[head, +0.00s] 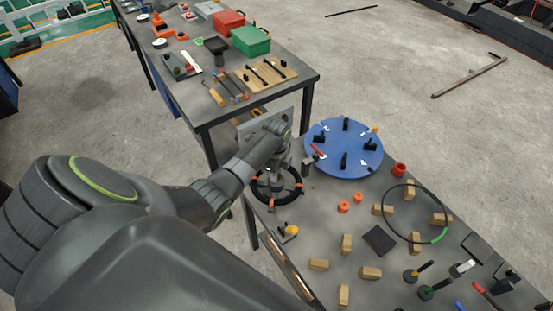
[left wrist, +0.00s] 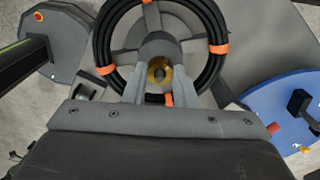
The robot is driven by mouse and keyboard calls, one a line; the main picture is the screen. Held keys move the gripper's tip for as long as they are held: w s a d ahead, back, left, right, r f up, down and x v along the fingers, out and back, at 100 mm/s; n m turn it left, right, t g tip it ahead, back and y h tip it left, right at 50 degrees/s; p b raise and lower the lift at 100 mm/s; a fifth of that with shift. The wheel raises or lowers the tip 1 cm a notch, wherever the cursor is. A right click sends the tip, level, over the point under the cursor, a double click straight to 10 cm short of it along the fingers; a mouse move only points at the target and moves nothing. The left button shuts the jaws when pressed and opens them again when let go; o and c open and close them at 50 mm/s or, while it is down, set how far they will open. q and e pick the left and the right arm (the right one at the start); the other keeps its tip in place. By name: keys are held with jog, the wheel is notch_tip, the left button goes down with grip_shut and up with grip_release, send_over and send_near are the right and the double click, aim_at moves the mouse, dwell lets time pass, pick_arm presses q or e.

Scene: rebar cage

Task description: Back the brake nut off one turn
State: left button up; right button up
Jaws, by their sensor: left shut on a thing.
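The brass brake nut (left wrist: 160,70) sits at the hub of a reel in the left wrist view, on a dark central post. The reel carries a black coil (left wrist: 103,45) with orange ties, and the coil also shows in the head view (head: 296,194) at the table's near left corner. My left gripper (left wrist: 161,82) points down over the hub, its two fingers on either side of the nut and shut on it. In the head view my left gripper (head: 272,180) is partly hidden by its own wrist. My right gripper is in neither view.
A blue round plate (head: 330,165) with black clamps stands close right of the reel. Wood blocks (head: 371,273), a dark ring (head: 387,226) and hand tools lie farther right.

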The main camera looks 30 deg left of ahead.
pick_arm(q)
jog(key=n, duration=1.2)
jog(key=shift+n, duration=0.4)
jog(key=n, duration=1.2)
jog(key=shift+n, duration=0.4)
jog(key=n, duration=0.3)
jog(key=shift+n, duration=0.3)
jog(key=n, duration=0.3)
jog(key=shift+n, duration=0.3)
jog(key=n, duration=1.2)
jog(key=shift+n, duration=0.3)
jog(key=n, duration=0.5)
jog(key=shift+w+n, duration=0.1)
jog(key=shift+n, duration=0.2)
